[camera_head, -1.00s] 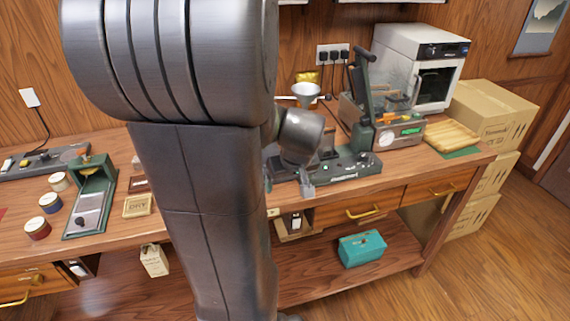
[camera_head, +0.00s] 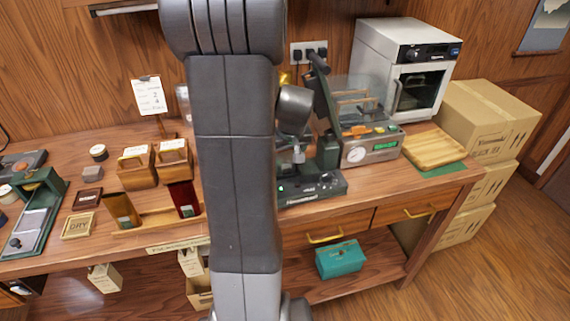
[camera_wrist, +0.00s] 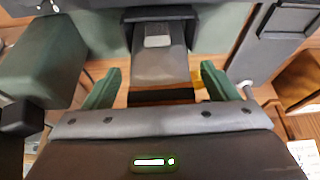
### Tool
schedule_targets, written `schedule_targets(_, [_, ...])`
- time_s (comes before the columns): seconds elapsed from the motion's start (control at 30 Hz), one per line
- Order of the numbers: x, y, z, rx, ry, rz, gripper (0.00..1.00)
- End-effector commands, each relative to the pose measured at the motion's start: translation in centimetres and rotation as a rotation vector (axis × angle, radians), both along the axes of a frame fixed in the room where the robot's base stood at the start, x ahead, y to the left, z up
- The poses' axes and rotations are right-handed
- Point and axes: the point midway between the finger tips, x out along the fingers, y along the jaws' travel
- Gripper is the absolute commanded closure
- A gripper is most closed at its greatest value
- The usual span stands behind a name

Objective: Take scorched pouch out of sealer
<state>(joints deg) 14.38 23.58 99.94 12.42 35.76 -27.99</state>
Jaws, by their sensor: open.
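A dark green bench sealer (camera_head: 312,189) with a lit green light sits at the front of the bench, just right of my arm. Its left part is hidden behind the arm. In the wrist view my gripper (camera_wrist: 162,84) has its green fingers spread wide, with nothing held between them. Ahead of the fingers is a grey panel (camera_wrist: 158,65) with a pale patch and dark brown bands near its lower edge. I cannot tell whether it is the scorched pouch or part of the sealer. The head view hides the fingers.
A larger machine with a clear lid (camera_head: 368,148) stands right of the sealer, before a white oven (camera_head: 375,68). A wooden tray (camera_head: 434,146) lies farther right. An amber pouch (camera_head: 123,210) and a red pouch (camera_head: 185,200) stand left of my arm. A teal box (camera_head: 340,260) sits below.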

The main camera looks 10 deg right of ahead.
Motion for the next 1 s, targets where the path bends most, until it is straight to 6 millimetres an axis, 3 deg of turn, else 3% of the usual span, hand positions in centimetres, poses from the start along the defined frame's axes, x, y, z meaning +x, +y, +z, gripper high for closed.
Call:
schedule_targets(0.13, [0.0, 0.0, 0.0, 0.000, 0.000, 0.000, 0.22])
schedule_targets(0.43, [0.0, 0.0, 0.0, 0.000, 0.000, 0.000, 0.79])
schedule_targets(0.77, [0.0, 0.0, 0.4, 0.000, -0.001, 0.001, 0.79])
schedule_targets(1.0, [0.0, 0.0, 3.1, -0.001, -0.005, 0.001, 0.79])
